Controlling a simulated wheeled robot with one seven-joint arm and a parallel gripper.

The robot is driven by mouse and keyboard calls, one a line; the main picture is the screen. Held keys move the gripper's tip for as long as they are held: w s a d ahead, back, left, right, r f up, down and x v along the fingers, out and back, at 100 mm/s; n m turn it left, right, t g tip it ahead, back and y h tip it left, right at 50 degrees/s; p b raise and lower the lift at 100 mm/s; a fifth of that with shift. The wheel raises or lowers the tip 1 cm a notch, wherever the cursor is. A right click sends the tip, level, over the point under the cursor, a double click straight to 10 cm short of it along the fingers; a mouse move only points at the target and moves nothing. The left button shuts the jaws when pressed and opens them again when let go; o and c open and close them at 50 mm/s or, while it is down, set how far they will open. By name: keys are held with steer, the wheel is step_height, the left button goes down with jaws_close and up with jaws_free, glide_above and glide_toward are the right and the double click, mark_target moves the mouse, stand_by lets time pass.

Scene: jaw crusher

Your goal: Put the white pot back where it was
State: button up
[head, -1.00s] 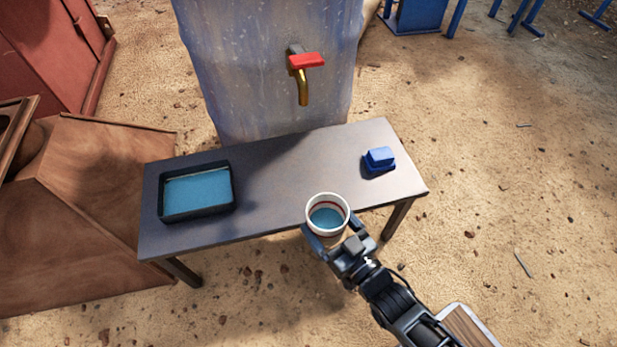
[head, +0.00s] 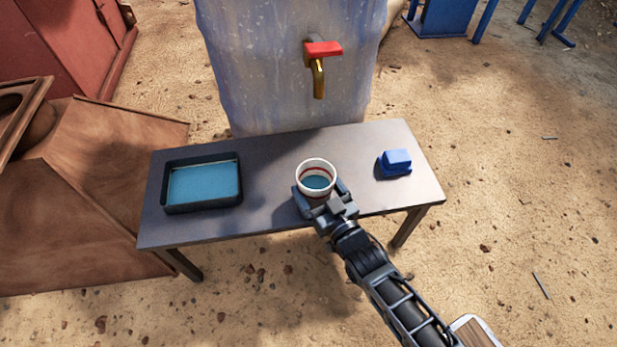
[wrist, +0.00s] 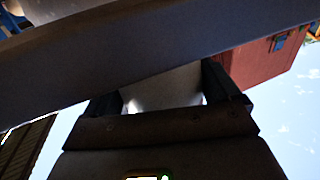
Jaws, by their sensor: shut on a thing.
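The white pot (head: 316,176) has a red band inside its rim and holds blue liquid. My gripper (head: 318,194) is shut around its sides near the front middle of the grey table (head: 270,170). The pot is upright. In the head view I cannot tell whether its base touches the table top. In the wrist view, the pale pot (wrist: 165,88) shows between the two dark fingers, and a table edge (wrist: 150,55) crosses in front of it.
A black tray (head: 163,207) with blue liquid stands on the table's left. A blue block-like object (head: 396,161) sits at the right. A red-handled brass tap (head: 319,72) juts from a large tank (head: 270,70) behind the table. Table top around the pot is clear.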

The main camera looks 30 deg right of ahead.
mark_target(308, 176)
steer(key=w+b, duration=0.1)
steer(key=w, duration=0.3)
steer(key=shift+f+b, duration=0.15)
steer(key=shift+b, duration=0.2)
steer(key=o, duration=1.1)
steer(key=shift+c, duration=0.2)
